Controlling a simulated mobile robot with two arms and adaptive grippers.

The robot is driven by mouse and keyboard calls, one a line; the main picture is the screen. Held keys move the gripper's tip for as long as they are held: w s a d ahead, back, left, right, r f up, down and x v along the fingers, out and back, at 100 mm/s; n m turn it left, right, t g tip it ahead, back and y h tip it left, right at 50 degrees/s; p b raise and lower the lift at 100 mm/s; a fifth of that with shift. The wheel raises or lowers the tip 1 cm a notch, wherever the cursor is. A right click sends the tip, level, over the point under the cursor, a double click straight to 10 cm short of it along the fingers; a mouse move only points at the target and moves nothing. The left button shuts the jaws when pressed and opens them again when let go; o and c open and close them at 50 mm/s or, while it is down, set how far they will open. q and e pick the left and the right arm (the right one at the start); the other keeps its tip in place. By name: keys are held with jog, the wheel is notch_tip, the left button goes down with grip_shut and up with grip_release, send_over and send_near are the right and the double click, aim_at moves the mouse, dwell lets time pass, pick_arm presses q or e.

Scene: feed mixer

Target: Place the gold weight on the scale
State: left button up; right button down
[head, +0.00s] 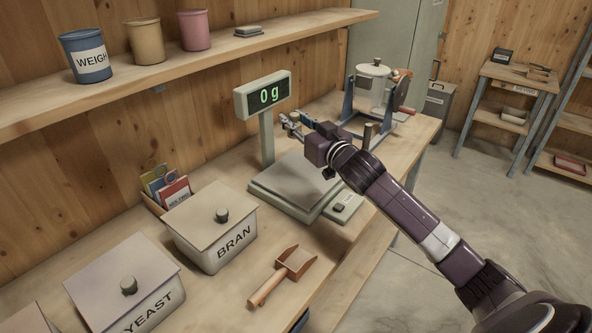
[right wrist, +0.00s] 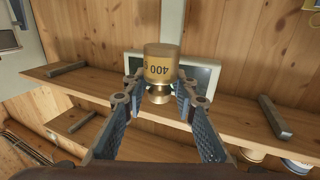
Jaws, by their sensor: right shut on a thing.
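The gold weight (right wrist: 162,68), marked 400, sits between the fingers of my right gripper (right wrist: 160,98) in the right wrist view. The fingers are shut on its narrow neck. In the head view my right gripper (head: 292,124) is above the far part of the scale's platform, near the display post; I cannot make out the weight there. The scale (head: 292,182) has a flat, bare-looking grey platform, partly hidden by my right arm. Its raised display (head: 263,95) reads 0 g. My left gripper is not in view.
A bran box (head: 212,225), a yeast box (head: 125,285) and a wooden scoop (head: 282,272) are on the bench at the near side. A drum mixer (head: 371,88) stands beyond the scale. A shelf (head: 230,47) with cups runs along the wall above.

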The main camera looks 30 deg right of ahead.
notch_tip(320, 180, down, 10)
jog(key=shift+f, duration=0.1)
notch_tip(320, 180, down, 4)
jog(key=shift+f, duration=0.25)
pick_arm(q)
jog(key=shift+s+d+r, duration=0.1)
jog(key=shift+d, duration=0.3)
pick_arm(e)
jog(key=c, duration=1.7)
grip_release()
jog(key=shift+f, duration=0.1)
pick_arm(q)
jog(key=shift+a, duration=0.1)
pick_arm(e)
jog(key=shift+o, duration=0.6)
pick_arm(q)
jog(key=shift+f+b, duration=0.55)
pick_arm(e)
jog(key=s, duration=1.2)
jog(key=shift+d, duration=0.1)
